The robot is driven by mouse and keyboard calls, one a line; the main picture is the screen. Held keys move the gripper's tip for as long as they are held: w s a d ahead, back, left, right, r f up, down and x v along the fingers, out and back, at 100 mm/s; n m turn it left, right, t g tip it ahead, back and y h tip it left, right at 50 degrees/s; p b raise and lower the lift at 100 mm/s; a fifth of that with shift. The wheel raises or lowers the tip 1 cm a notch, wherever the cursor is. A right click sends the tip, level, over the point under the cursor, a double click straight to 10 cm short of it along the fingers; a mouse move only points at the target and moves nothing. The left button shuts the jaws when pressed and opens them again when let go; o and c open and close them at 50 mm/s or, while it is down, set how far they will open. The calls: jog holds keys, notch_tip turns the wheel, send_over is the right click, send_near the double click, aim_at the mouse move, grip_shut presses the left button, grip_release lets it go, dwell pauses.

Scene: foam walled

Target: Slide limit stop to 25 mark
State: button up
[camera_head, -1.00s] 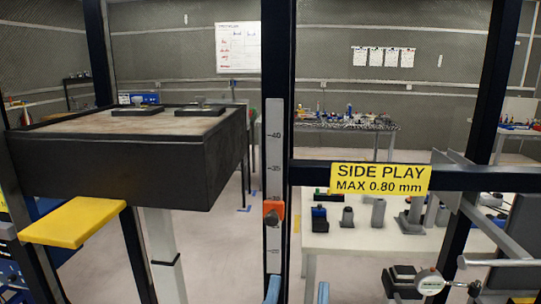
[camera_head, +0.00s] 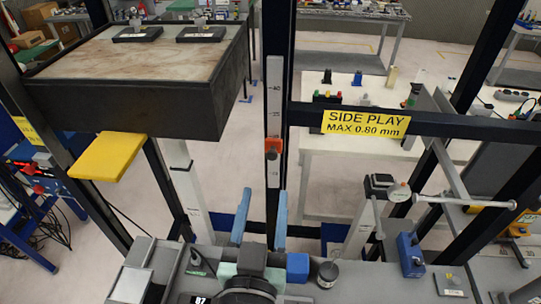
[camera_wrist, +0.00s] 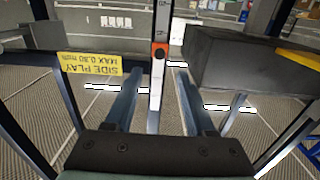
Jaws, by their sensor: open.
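The orange limit stop (camera_head: 273,147) sits on a white vertical scale strip (camera_head: 274,95) fixed to a dark upright post. Marks show above the stop, but the numbers are too small to read surely now. My gripper (camera_head: 259,217) is open, its two blue fingers pointing up, below the stop and nearer to me. In the wrist view the stop (camera_wrist: 160,50) appears between and beyond the open fingers (camera_wrist: 155,85), with nothing held. The picture there looks turned over, with the label upside down.
A dark crossbar with a yellow SIDE PLAY label (camera_head: 366,122) runs right from the post. A black box-like table (camera_head: 130,95) with a yellow block (camera_head: 110,157) below it stands left. A dial gauge (camera_head: 400,191) and rod stand right. A bench lies below.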

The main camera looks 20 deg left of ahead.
aim_at(271, 157)
jog(key=p+x, duration=0.2)
jog(key=x, duration=0.6)
jog(key=shift+w+a+p, duration=0.1)
jog(key=shift+w+p, duration=0.25)
grip_shut()
dwell(1.0)
